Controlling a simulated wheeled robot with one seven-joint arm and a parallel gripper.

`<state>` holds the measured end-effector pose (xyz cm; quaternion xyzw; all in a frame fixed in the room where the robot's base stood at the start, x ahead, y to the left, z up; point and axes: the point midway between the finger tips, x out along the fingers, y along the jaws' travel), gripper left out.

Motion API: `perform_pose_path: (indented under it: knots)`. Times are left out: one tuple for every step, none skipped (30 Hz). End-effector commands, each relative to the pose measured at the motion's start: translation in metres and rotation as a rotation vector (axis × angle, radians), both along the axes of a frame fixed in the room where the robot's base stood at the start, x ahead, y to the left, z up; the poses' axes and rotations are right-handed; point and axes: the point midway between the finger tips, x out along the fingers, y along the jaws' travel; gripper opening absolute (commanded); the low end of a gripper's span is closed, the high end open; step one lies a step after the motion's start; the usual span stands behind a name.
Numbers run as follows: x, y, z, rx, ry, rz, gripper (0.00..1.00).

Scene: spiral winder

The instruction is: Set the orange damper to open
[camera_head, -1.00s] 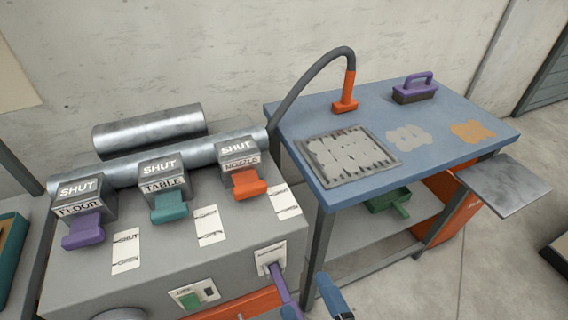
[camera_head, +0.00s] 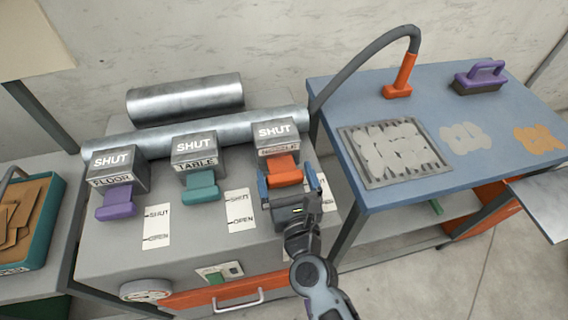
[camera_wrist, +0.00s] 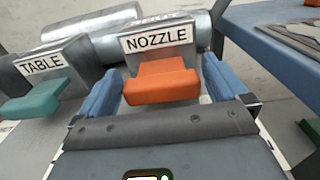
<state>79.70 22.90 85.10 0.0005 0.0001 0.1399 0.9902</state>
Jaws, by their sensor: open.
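The orange damper handle (camera_head: 284,170) sticks out of a grey block labelled NOZZLE, with SHUT on its top face. It also shows in the wrist view (camera_wrist: 161,82). My gripper (camera_head: 288,188) is open, with one blue finger on each side of the orange handle. The wrist view shows the handle between the two fingers, with a visible gap at least on the right. The label card beside this damper is mostly hidden by my gripper.
A teal TABLE handle (camera_head: 201,187) and a purple FLOOR handle (camera_head: 117,202) stand to the left, both blocks reading SHUT. A blue table (camera_head: 420,187) with a grille, an orange nozzle (camera_head: 401,76) and a purple brush (camera_head: 481,75) is on the right.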

Motion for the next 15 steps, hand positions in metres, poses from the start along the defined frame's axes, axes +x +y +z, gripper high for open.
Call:
perform_pose_path:
  knots:
    - [0.007, 0.002, 0.002, -0.001, -0.001, 0.0, 1.0]
    - [0.009, 0.003, 0.002, -0.001, -0.001, 0.0, 1.0]
    - [0.013, 0.004, 0.001, 0.0, 0.0, 0.0, 1.0]
    - [0.015, 0.004, 0.001, -0.001, 0.0, 0.0, 1.0]
    - [0.017, 0.005, 0.001, -0.001, 0.0, 0.0, 1.0]
    - [0.019, 0.005, 0.001, -0.001, 0.0, 0.0, 1.0]
    - [0.02, 0.006, 0.0, -0.001, 0.0, 0.0, 1.0]
    - [0.021, 0.006, 0.0, -0.001, 0.0, 0.0, 1.0]
    - [0.022, 0.006, 0.0, -0.001, 0.001, 0.0, 1.0]
    - [0.022, 0.006, -0.001, -0.001, 0.001, 0.0, 1.0]
    - [0.022, 0.006, -0.001, -0.001, 0.001, 0.0, 1.0]
    - [0.022, 0.006, -0.001, -0.001, 0.001, 0.0, 1.0]
    - [0.022, 0.006, -0.001, -0.001, 0.001, 0.0, 1.0]
    - [0.022, 0.006, -0.001, -0.001, 0.001, 0.0, 1.0]
    - [0.022, 0.006, -0.001, -0.001, 0.001, 0.0, 1.0]
